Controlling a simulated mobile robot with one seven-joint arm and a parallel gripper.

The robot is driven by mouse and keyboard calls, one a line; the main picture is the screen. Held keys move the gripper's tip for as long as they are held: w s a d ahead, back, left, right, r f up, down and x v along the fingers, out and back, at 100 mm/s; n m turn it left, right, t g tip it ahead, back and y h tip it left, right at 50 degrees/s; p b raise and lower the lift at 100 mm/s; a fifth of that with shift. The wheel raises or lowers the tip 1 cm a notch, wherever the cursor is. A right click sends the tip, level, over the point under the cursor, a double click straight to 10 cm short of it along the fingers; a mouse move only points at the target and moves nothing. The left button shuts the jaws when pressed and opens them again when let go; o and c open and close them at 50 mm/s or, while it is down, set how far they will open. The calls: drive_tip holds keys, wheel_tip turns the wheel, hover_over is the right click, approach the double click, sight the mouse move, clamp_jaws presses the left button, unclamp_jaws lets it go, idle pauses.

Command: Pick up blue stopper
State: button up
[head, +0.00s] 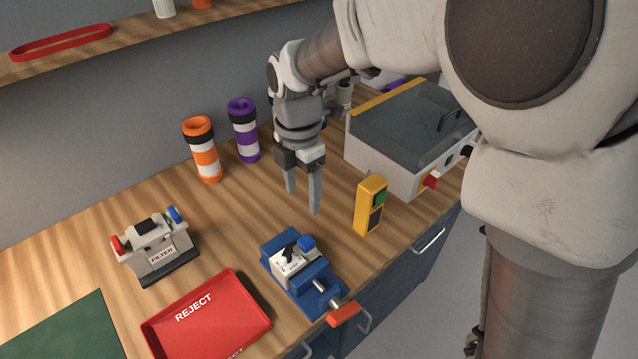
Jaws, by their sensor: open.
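Two small blue caps are in view, and I cannot tell for sure which is the blue stopper. One blue cap (306,243) sits on the labelled grey block (294,263) held in the blue vise (316,288). The other blue cap (175,214) is on the right end of the grey filter unit (156,259), which has a red cap (117,245) on its left end. My gripper (302,201) is open and empty, fingers pointing down, above and behind the vise. It is apart from both caps.
A yellow box with a green button (370,205) stands right of my gripper. A glass-lidded case (413,125) is behind it. Orange (203,150) and purple (243,131) striped tubes stand by the wall. A red reject tray (208,315) lies in front, left of the vise's orange-red handle (343,313).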

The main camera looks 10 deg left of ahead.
sight(306, 240)
wheel_tip(306, 240, down, 14)
drive_tip(key=shift+d+f+p, duration=0.1)
drive_tip(key=shift+d+p, duration=0.05)
drive_tip(key=shift+p, duration=0.2)
clamp_jaws()
idle(0.5)
